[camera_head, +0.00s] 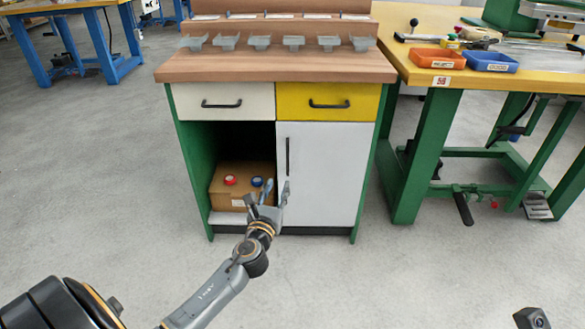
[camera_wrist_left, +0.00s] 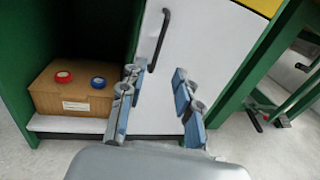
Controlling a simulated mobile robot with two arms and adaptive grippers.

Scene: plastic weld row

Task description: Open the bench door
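The bench (camera_head: 277,68) has a white door (camera_head: 330,170) on its lower right, which looks closed. A black vertical handle (camera_head: 288,156) sits near the door's left edge; it also shows in the left wrist view (camera_wrist_left: 159,40). My left gripper (camera_head: 276,188) is in front of the door's lower left edge, below the handle. In the left wrist view its fingers (camera_wrist_left: 158,104) are spread apart with nothing between them, and the handle is beyond them, up and to the left.
Left of the door is an open compartment with a cardboard box (camera_head: 226,194) inside, carrying red and blue tape rolls. Above are a white drawer (camera_head: 222,102) and a yellow drawer (camera_head: 328,101). A green-legged table (camera_head: 425,150) stands close on the right. The floor in front is clear.

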